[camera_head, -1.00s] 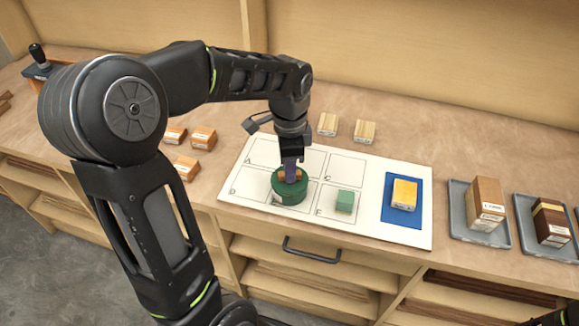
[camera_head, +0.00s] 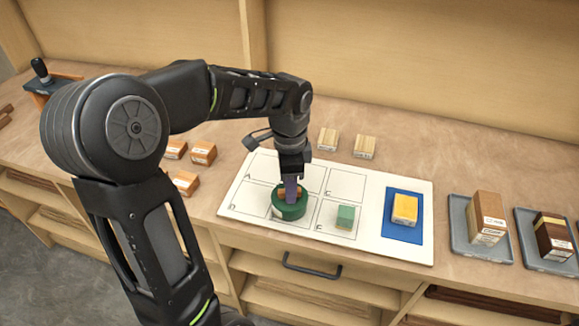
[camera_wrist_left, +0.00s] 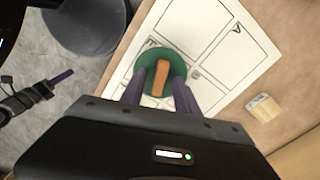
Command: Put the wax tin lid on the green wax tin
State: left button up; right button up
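The green wax tin (camera_head: 291,212) stands on the white sheet, in the lower middle of its printed squares. A round green lid with an orange-brown wooden knob (camera_wrist_left: 162,78) is on top of it; the seam between lid and tin is too small to make out. My left gripper (camera_head: 291,193) points down over the tin. In the left wrist view its two fingers (camera_wrist_left: 159,82) stand on either side of the knob, with green lid showing in the gaps, so it looks open around the knob.
A green block (camera_head: 345,217) stands close right of the tin. A yellow block (camera_head: 404,208) rests on a blue mat (camera_head: 402,236). Grey trays (camera_head: 462,240) with wooden blocks are at the right. Small wooden blocks (camera_head: 328,139) lie behind the sheet, and orange ones (camera_head: 203,152) left of it.

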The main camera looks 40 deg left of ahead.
pick_arm(q)
notch_tip(320, 180, up, 13)
jog(key=shift+f, duration=0.2)
dwell(1.0)
